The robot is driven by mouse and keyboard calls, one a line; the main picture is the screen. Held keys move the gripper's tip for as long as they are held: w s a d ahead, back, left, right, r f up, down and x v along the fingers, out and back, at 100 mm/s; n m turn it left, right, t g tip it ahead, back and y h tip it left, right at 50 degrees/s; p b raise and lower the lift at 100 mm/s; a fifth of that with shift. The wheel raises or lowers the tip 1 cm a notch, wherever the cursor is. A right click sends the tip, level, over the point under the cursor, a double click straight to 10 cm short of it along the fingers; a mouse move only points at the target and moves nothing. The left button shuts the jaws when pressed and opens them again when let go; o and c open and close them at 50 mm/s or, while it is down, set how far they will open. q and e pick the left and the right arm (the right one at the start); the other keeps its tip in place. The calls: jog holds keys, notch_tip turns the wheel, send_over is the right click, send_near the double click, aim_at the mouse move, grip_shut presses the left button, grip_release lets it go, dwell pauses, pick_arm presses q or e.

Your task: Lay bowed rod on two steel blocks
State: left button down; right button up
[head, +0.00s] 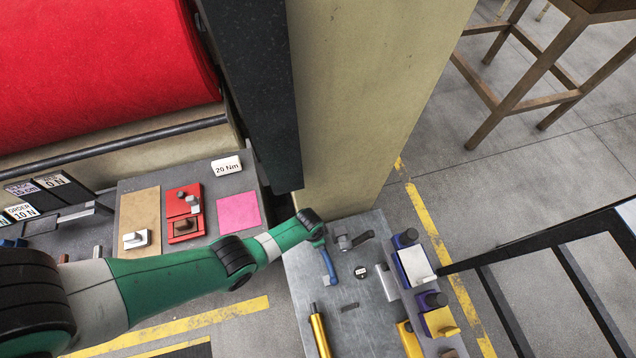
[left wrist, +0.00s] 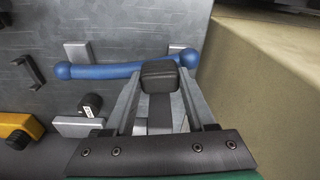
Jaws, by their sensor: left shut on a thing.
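The bowed rod (left wrist: 118,70) is blue with rounded ends and spans the upper part of the left wrist view. It also shows in the head view (head: 328,266) on the grey metal bench. My left gripper (left wrist: 158,68) is shut on it near its right end; the fingertips hide part of the rod. One pale steel block (left wrist: 78,52) lies at the rod's left end and another (left wrist: 177,48) at its right end. The rod crosses over both in the picture; I cannot tell whether it touches them. My right gripper is not in view.
The bench (head: 300,290) also carries a black handle (head: 355,241), a labelled black knob (head: 360,272), a dark bracket (left wrist: 30,70), and a gold cylinder (head: 320,335). Blue and yellow fixtures (head: 415,265) line its right edge. A beige pillar (head: 360,110) rises behind.

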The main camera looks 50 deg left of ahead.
pick_arm(q)
jog(key=shift+f+b, duration=0.45)
jog(key=shift+c, duration=2.4)
grip_release()
jog(key=shift+a, duration=0.2)
jog(key=shift+r, duration=0.2)
jog(key=shift+s+d+r+p, duration=0.15)
jog(key=shift+d+r+p, duration=0.05)
jog(key=shift+r+p, duration=0.95)
jog(key=shift+s+d+r+p, duration=0.15)
jog(key=shift+s+r+p, duration=0.05)
jog(key=shift+r+p, duration=0.95)
jog(key=shift+s+d+r+p, duration=0.2)
jog(key=shift+r+p, duration=0.7)
jog(key=shift+p, duration=0.45)
jog(key=shift+o, duration=0.3)
jog(key=o, duration=0.4)
